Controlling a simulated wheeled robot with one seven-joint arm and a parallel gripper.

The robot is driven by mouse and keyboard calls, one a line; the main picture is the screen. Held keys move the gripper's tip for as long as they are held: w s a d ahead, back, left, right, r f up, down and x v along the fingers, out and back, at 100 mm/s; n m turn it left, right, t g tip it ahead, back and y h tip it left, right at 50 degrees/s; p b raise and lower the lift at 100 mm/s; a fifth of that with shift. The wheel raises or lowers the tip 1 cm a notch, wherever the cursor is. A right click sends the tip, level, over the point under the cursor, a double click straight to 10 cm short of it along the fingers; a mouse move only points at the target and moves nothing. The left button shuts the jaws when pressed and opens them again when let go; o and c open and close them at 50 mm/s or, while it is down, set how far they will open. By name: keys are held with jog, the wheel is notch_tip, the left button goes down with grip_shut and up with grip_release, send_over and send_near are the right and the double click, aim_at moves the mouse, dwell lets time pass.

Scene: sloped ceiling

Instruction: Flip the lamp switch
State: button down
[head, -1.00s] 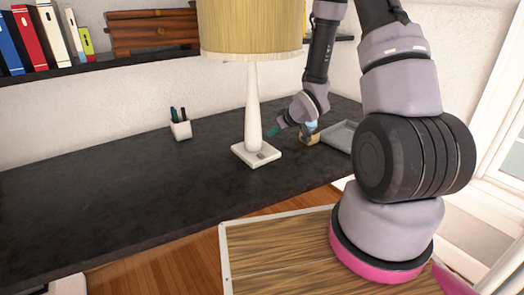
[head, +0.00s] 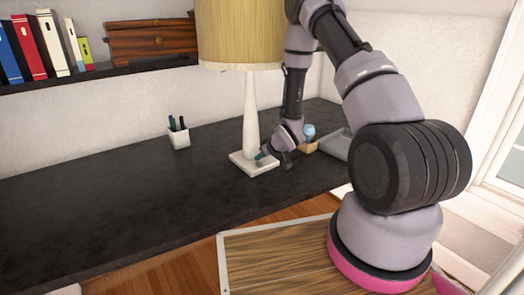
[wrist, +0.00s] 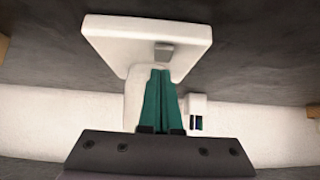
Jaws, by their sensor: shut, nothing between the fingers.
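The lamp has a yellow shade (head: 240,35), a white stem and a square white base (head: 243,160) on the dark desk. The lamp switch (wrist: 164,52) is a small grey piece on the base, seen in the wrist view. My gripper (wrist: 160,70) has its teal fingers shut and empty, with the tips beside the switch in the picture. I cannot tell whether they touch it. In the head view my gripper (head: 261,156) is low over the right part of the base and hides part of it.
The dark desk (head: 110,200) is clear to the left of the lamp. A white pen cup (head: 179,140) stands behind on the left. A grey tray (head: 337,145) and a small wooden block (head: 308,147) lie to the right. A shelf with books (head: 52,45) is above.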

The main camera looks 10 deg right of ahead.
jog(key=shift+f, duration=0.35)
jog(key=shift+a+f, duration=0.1)
jog(key=shift+f, duration=0.2)
jog(key=shift+w, duration=0.15)
jog(key=shift+w+a+r, duration=0.15)
jog(key=shift+w+a, duration=0.15)
jog(key=shift+w, duration=0.35)
jog(key=shift+r, duration=0.1)
jog(key=v, duration=1)
jog(key=shift+s+r, duration=0.2)
jog(key=shift+r, duration=0.05)
